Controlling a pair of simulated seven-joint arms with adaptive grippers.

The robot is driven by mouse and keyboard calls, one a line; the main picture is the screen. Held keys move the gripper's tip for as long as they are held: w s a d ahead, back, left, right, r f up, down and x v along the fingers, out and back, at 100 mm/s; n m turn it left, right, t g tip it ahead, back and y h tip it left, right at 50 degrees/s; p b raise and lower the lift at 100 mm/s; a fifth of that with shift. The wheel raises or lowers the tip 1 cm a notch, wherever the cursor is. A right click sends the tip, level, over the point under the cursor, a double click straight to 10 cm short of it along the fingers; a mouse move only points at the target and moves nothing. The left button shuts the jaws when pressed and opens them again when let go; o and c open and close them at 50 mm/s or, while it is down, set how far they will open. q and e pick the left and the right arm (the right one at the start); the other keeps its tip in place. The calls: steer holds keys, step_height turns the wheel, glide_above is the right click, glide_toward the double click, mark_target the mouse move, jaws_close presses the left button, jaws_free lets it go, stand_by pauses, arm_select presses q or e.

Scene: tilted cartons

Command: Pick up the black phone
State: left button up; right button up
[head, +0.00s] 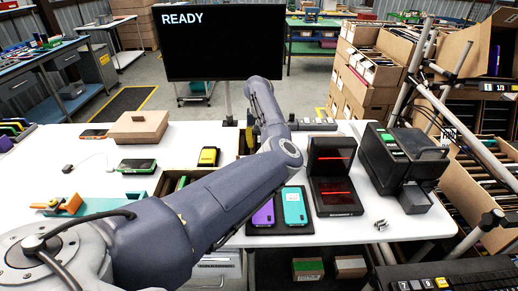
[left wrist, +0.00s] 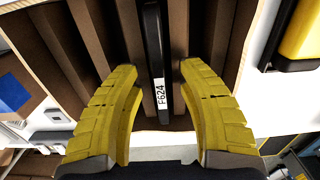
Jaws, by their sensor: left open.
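In the left wrist view, a black phone (left wrist: 153,45) stands on edge in a slot of a carton (left wrist: 245,50) with brown dividers. A white label with black print is on its near end. My left gripper (left wrist: 159,68) is open, its yellow fingers on either side of the phone's near end. No contact between fingers and phone shows. In the head view, my left arm crosses the table's middle and hides the gripper's fingertips and the black phone. My right gripper is not in view.
A yellow-and-black device (head: 208,156) lies near the arm. Purple (head: 263,214) and teal (head: 294,207) phones lie on a dark tray. A black stand with red lines (head: 335,190) and a black machine (head: 400,165) are right. A brown box (head: 138,128) and a green-edged phone (head: 137,165) are left.

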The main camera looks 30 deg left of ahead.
arm_select(q)
jaws_close()
steer(key=shift+r, duration=0.1)
stand_by(0.5)
